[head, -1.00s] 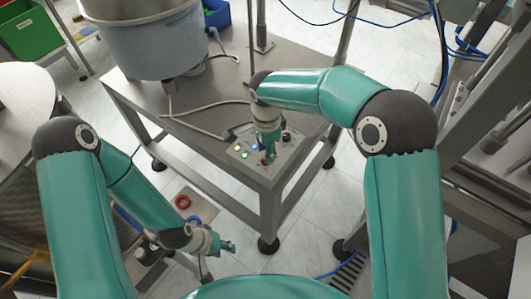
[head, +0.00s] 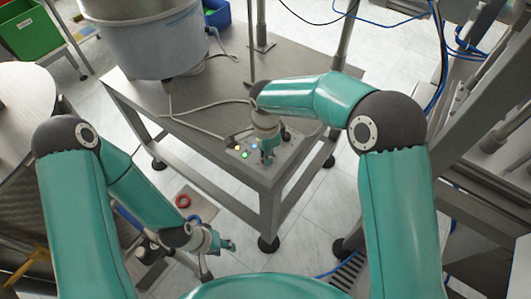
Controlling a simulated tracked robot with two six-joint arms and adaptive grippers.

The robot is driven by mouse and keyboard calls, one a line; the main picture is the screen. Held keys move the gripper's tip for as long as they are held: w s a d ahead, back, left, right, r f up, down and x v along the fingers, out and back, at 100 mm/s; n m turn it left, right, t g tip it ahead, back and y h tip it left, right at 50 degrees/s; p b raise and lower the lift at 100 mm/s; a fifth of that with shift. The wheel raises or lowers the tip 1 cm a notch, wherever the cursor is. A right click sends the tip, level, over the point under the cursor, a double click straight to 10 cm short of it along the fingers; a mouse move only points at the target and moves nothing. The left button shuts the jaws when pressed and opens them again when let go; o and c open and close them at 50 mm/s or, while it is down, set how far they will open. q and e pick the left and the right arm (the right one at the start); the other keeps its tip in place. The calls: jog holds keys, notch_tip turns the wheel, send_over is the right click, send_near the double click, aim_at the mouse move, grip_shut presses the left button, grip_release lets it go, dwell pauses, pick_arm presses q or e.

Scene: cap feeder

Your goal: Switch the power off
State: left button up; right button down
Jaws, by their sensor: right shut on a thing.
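The control panel (head: 243,163) sits on the near corner of the steel table. It carries lit buttons: a whitish one (head: 237,147), a green one (head: 245,155) and a blue one (head: 255,146). A dark knob (head: 286,138) is at its back right. My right gripper (head: 268,159) points down onto the front of the panel and is shut on a small switch there, which it mostly hides. My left gripper (head: 229,245) is low at the left of the table, away from the panel and at nothing. Its fingers are too small to judge.
A large grey feeder bowl (head: 150,45) stands on the back left of the steel table (head: 185,150), with a cable (head: 205,131) running toward the panel. A metal post (head: 261,25) rises behind. Machine frames (head: 470,110) stand at the right.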

jog(key=shift+w+a+n, duration=0.1)
jog(key=shift+w+n, duration=0.05)
jog(key=shift+n, duration=0.35)
jog(key=shift+n+b, duration=0.75)
jog(key=shift+n, duration=0.15)
jog(key=n, duration=0.2)
jog(key=shift+r+n+b, duration=0.1)
jog(key=shift+n+b, duration=0.2)
jog(key=shift+b, duration=0.1)
jog(key=n, duration=0.3)
jog(key=shift+n+b, duration=0.3)
jog(key=shift+w+r+n, duration=0.1)
jog(key=shift+n, duration=1.4)
jog(key=c, duration=1.2)
grip_release()
jog(key=shift+c, duration=0.2)
